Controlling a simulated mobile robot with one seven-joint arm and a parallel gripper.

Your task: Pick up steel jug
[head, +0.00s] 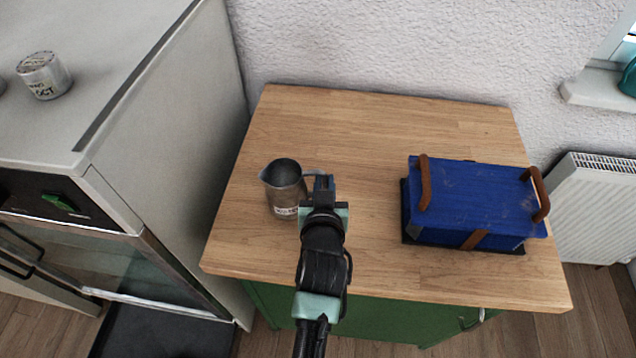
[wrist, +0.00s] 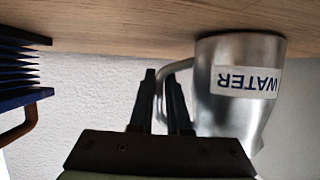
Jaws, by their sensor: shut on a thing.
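The steel jug (head: 284,186) stands upright on the wooden worktop, left of its middle. In the wrist view the jug (wrist: 234,112) appears upside down, with a white label reading "WATER". Its handle (wrist: 163,82) points toward the jaws. My gripper (head: 318,182) is at the jug's right side in the head view. In the wrist view my gripper (wrist: 162,90) has its two dark fingers on either side of the handle, shut on it. The jug's base looks to be at the wood surface; I cannot tell whether it is lifted.
A blue box (head: 470,200) with brown handles sits on the right of the worktop (head: 390,120). A tall grey-white cabinet (head: 190,150) rises close on the left, with a labelled tin (head: 44,76) on top. The wall is behind. The worktop's back half is clear.

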